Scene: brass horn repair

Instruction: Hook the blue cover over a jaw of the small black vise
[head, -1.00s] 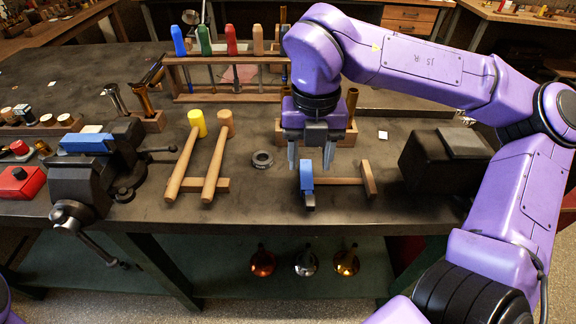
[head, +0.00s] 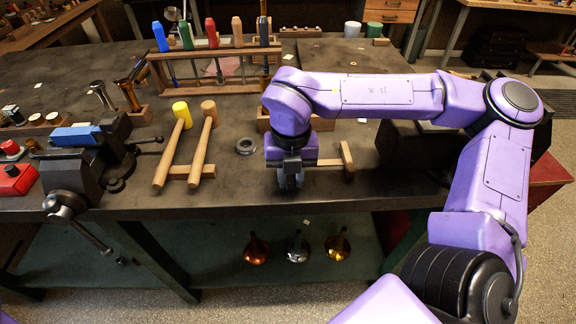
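The black vise (head: 88,172) stands at the front left of the bench, with its handle hanging over the front edge. A blue cover (head: 75,136) lies along the top of its jaws; I cannot tell how it is seated. My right gripper (head: 290,184) points down, low over the wooden T-shaped rest (head: 347,156), near the bench's front edge. A second blue piece, seen on that rest a second ago, is now hidden behind the gripper. I cannot tell whether the fingers are shut on it. My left gripper is out of view.
Two mallets (head: 180,146) on a wooden block and a grey ring (head: 245,146) lie between the vise and my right gripper. A tool rack (head: 215,70) stands behind. A dark block (head: 405,145) is partly hidden behind my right arm.

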